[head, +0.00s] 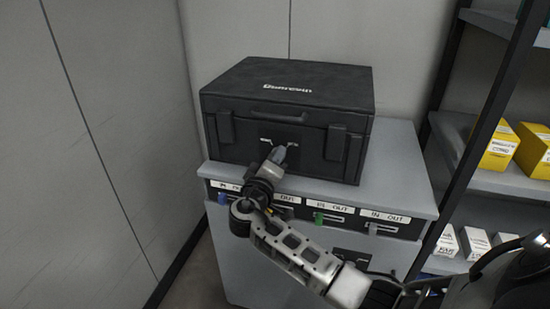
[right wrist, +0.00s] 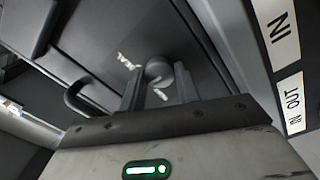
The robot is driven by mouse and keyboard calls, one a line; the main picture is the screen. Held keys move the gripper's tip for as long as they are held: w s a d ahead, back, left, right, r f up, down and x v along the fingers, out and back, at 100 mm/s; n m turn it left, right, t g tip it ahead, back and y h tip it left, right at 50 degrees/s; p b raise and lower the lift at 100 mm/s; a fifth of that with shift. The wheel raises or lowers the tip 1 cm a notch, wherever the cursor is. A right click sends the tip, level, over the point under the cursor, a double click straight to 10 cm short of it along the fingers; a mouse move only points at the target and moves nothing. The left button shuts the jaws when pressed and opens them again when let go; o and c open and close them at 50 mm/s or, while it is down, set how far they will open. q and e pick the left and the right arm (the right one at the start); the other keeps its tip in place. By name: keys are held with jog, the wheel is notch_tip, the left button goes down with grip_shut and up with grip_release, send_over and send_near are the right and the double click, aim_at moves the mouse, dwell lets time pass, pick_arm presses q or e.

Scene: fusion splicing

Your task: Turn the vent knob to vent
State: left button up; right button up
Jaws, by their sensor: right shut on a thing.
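A black hard case (head: 285,88) stands closed on the grey cabinet, with a carry handle on its front. The round dark vent knob (right wrist: 158,71) is on the case's front, with a pale mark on it and small white lettering beside it. My right gripper (head: 277,154) reaches the middle of the case front and hides the knob in the head view. In the right wrist view the two fingers (right wrist: 160,88) stand on either side of the knob, shut on it. My left gripper is not in view.
The grey cabinet (head: 404,178) has labelled IN and OUT slots along its front, with a blue tab (head: 222,198) and a green tab (head: 319,217). A shelf rack (head: 515,186) with yellow and white boxes stands at the right. Walls close off the left and back.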

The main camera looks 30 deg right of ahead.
jog(key=n+p, duration=0.2)
jog(key=n, duration=0.3)
jog(key=shift+n, duration=0.4)
jog(key=shift+n+t+p, duration=0.3)
jog(key=shift+n+p, duration=0.6)
jog(key=shift+n, duration=0.9)
jog(key=shift+f, duration=0.1)
jog(key=o, duration=1)
jog(key=b+v, duration=0.1)
jog(key=v, duration=1.5)
jog(key=shift+s, duration=0.1)
